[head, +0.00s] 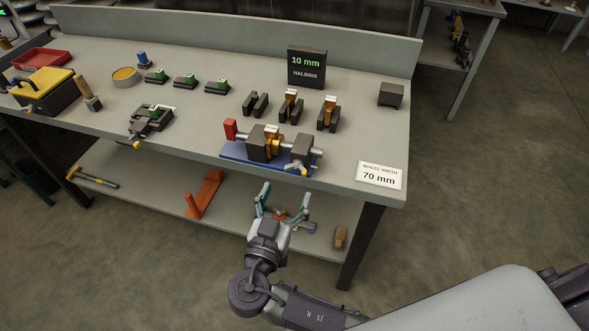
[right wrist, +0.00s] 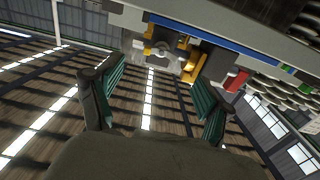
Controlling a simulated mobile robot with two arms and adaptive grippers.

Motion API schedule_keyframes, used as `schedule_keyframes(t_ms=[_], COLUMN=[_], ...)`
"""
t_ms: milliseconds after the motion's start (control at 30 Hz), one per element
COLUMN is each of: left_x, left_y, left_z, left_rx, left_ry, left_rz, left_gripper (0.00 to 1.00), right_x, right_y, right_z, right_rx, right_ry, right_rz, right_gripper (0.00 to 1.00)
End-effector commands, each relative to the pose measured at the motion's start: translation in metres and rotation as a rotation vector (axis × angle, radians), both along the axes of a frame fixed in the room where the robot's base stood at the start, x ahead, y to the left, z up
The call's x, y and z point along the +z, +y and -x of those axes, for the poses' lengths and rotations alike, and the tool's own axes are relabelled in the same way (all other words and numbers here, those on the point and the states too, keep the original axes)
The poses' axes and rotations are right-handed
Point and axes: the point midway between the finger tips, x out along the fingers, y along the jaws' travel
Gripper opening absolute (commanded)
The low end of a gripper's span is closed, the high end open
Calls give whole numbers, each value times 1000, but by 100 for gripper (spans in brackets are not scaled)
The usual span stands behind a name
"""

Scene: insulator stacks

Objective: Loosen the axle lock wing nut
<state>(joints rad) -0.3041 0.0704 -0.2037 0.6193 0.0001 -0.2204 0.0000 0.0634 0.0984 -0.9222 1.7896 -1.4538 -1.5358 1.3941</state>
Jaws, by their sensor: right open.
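The axle fixture stands on a blue base (head: 238,153) near the front edge of the bench. It has dark grey blocks (head: 258,142), a gold wheel (head: 273,143) between them, a silver axle and a red end block (head: 230,129). My right gripper (head: 282,200) is open and empty, in front of and below the bench edge, apart from the fixture. In the right wrist view, its fingers (right wrist: 155,98) are spread, with the blue base (right wrist: 210,36) and red block (right wrist: 236,80) beyond; the wing nut is hard to single out there.
A 70 mm card (head: 380,176) lies right of the fixture, by the bench corner. Several dark blocks and a 10 mm display (head: 306,68) stand behind. A dark clamp (head: 150,120) is to the left. The lower shelf (head: 140,190) holds an orange bracket (head: 205,193).

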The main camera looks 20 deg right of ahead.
Motion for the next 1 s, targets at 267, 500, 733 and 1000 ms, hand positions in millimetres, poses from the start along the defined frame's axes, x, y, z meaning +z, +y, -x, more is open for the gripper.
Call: schedule_keyframes(t_ms=[267, 500, 733, 1000], left_x=[12, 14, 14, 14], left_y=[7, 9, 9, 9], left_z=[-1, -3, -4, -5], left_rx=[0, 2, 2, 2], left_ry=[-1, -4, -6, -6], left_rz=[-8, -10, -11, -11], left_gripper=[40, 40, 40, 40], right_x=[2, 0, -1, -1], right_y=[-28, -36, -37, -37], right_z=[-42, -54, -54, -54], right_rx=[0, 0, 1, 1], right_ry=[1, 3, 3, 3], right_rz=[4, 1, 1, 1], right_gripper=[79, 79, 79, 38])
